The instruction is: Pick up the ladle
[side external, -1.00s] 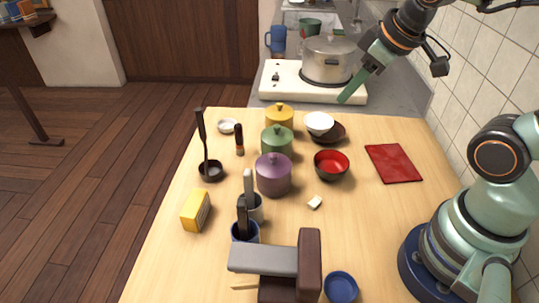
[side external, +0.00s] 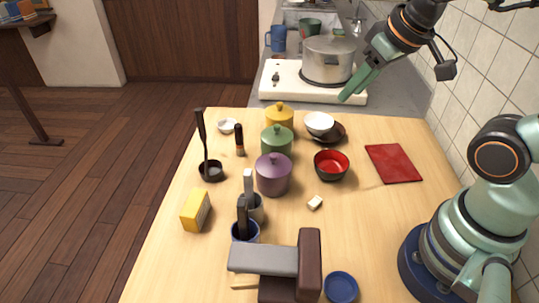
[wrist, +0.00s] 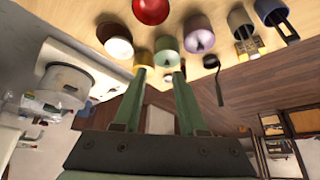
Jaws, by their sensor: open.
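The black ladle (side external: 204,142) stands at the left part of the wooden table, its bowl down on the top and its long handle upright. It also shows in the wrist view (wrist: 219,90), right of my fingers. My gripper (side external: 345,97) is raised over the far right of the table, near the stove, well apart from the ladle. In the wrist view my gripper (wrist: 162,73) has its two green fingers apart with nothing held between them.
Purple (side external: 273,178), green (side external: 277,143) and yellow (side external: 279,120) lidded pots stand between my gripper and the ladle. A dark bottle (side external: 239,142) and a yellow box (side external: 196,210) are near the ladle. A large steel pot (side external: 328,63) stands close to my gripper.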

